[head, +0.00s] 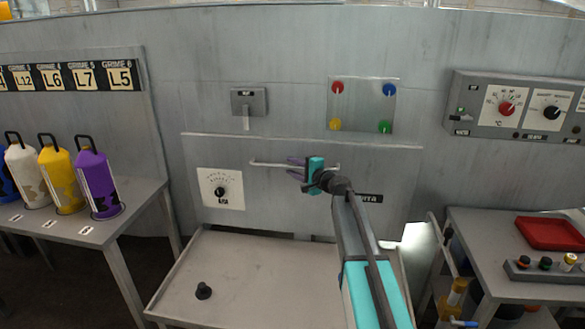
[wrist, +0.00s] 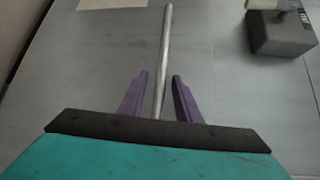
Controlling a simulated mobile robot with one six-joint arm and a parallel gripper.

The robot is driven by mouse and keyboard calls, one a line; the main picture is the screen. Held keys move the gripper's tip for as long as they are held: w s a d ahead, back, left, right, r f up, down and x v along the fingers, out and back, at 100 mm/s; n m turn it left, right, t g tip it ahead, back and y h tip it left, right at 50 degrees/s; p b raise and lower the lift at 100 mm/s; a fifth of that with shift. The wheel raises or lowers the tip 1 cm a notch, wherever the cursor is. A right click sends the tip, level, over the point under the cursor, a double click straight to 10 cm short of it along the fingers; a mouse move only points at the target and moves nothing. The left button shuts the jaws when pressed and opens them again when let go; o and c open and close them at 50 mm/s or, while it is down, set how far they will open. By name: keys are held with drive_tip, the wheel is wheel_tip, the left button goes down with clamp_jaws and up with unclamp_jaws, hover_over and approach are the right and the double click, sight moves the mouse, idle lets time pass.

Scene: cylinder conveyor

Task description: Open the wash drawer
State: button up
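The drawer front (head: 290,205) is a wide grey metal panel in the wall, standing flush and shut in the head view. A thin horizontal bar handle (head: 268,164) runs across its upper part. The bar also shows in the wrist view (wrist: 166,45), running up from between my fingers. My gripper (head: 294,168) is at the bar's right half. Its two purple fingers (wrist: 160,78) lie on either side of the bar, with a gap visible on both sides. The gripper is open. My gripper's body and arm hide the right part of the handle and part of the panel's label.
Colored bottles (head: 97,180) stand on a left bench. A right bench holds a red tray (head: 550,233). A small switch box (head: 248,102) and a button plate (head: 362,105) are above.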

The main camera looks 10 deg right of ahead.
clamp_jaws()
drive_tip(key=shift+a, duration=0.1)
drive_tip(key=shift+s, duration=0.1)
